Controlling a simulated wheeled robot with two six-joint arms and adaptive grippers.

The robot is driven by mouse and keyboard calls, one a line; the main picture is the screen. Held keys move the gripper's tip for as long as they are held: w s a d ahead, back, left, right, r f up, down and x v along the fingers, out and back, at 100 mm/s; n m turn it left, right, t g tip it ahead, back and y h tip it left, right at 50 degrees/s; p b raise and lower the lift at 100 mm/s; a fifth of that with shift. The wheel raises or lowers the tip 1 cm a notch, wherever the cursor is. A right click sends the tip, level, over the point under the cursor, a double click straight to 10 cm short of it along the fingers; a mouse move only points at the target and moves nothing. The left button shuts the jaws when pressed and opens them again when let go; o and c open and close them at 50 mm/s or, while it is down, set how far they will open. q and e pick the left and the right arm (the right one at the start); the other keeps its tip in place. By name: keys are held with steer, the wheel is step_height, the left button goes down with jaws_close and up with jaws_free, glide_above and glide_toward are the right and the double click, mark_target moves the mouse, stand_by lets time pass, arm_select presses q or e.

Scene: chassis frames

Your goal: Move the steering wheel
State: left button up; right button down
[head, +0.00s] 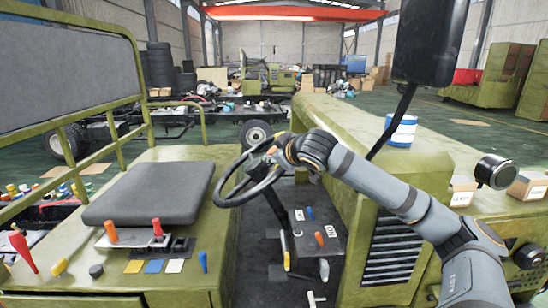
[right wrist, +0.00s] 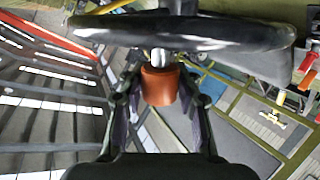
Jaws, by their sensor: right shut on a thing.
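The black steering wheel (head: 238,201) stands tilted on its dark column between the seat and the engine hood of the green vehicle. Its rim also crosses the top of the right wrist view (right wrist: 200,32). An orange-brown knob (right wrist: 158,87) sticks out from the wheel. My right gripper (head: 281,153) reaches in from the right to the wheel's upper right edge. In the wrist view its fingers stand on both sides of the knob and are shut on it. The gripper hides part of the rim in the head view. My left gripper is not in view.
The grey seat (head: 151,191) is left of the wheel. Levers with coloured handles, one orange (head: 319,239), rise near the column. A dark mirror (head: 431,40) hangs above.

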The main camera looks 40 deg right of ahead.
steer(key=c, duration=1.3)
jaws_free()
steer(key=shift+d, duration=0.1)
steer(key=o, duration=0.4)
steer(key=shift+d+f, duration=0.1)
steer(key=shift+d, duration=0.05)
steer(key=shift+c, duration=0.2)
steer(key=shift+r, duration=0.35)
step_height(320, 180, up, 8)
steer(key=shift+w+r, duration=0.1)
steer(key=shift+r, duration=0.55)
